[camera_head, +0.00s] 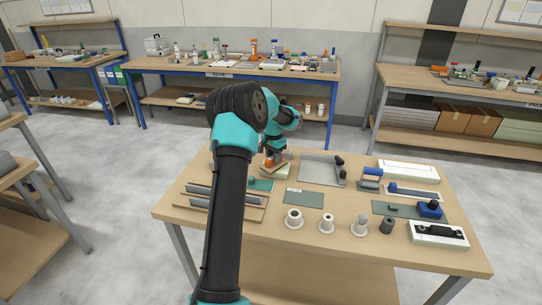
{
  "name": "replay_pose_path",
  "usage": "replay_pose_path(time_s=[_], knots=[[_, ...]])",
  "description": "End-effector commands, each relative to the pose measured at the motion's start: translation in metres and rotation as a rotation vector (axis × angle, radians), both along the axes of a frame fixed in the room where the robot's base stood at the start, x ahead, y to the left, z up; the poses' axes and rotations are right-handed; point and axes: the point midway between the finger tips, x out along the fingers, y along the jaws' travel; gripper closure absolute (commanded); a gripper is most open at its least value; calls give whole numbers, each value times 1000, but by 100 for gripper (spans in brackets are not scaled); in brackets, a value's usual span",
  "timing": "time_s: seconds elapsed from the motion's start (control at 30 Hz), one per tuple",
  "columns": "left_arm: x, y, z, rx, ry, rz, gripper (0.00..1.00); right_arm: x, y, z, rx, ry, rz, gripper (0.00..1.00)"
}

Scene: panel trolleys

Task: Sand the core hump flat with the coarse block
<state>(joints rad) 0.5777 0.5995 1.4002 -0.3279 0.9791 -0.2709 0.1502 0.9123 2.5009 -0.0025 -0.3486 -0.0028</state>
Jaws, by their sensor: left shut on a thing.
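My left gripper (273,154) is over the back left part of the near table and points down. It is shut on a small orange-brown block (271,164), which looks like the coarse block; its grit cannot be read. The block is at or just above a small pale piece (279,171) on the table. I cannot tell whether they touch. The core hump cannot be made out; my arm and gripper hide part of that area. My right gripper is not in view.
Loaded benches stand behind.

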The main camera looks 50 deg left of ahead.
Motion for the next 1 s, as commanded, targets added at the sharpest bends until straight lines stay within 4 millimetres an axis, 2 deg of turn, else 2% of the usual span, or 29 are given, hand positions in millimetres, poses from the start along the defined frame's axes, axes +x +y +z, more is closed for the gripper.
replay_pose_path(time_s=[0.37,0.7,1.0], knots=[[1,-3,-2,-3,3,-1,100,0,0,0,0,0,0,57],[12,-17,-2,-3,3,-1,100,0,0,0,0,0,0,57],[13,-18,-2,-4,2,-1,100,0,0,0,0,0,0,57]])
